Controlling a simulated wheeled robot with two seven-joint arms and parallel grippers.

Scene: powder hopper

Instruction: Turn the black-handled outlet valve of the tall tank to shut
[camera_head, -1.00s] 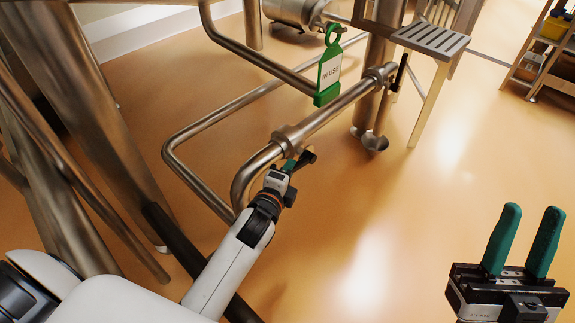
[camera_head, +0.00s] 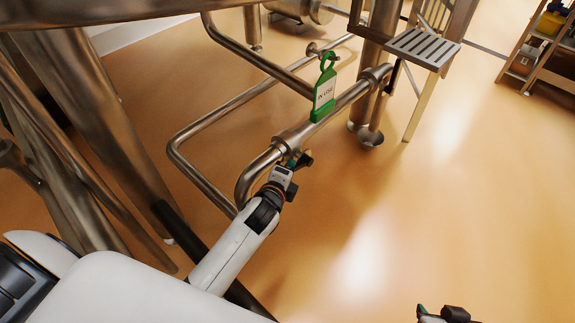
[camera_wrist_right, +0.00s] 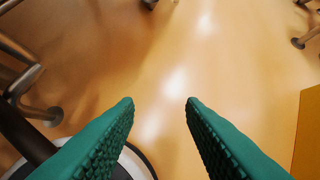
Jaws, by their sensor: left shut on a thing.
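A steel pipe valve (camera_head: 289,140) sits at the bend of the outlet pipe, low in the middle of the head view. Its black handle (camera_head: 306,158) shows just past my left gripper (camera_head: 295,161). That gripper is shut on the handle, and its fingers hide much of it; the handle's exact angle is hard to read. My right gripper is only partly in the head view, at the bottom edge (camera_head: 442,314). In the right wrist view its green fingers (camera_wrist_right: 160,100) are wide apart with nothing between them.
A green "IN USE" tag (camera_head: 324,92) hangs on the pipe (camera_head: 350,96) beyond the valve. Another black handle (camera_head: 392,80) is farther along. Steel tank legs (camera_head: 80,110) stand at left, a slatted step (camera_head: 424,46) at upper right. The floor at right is clear.

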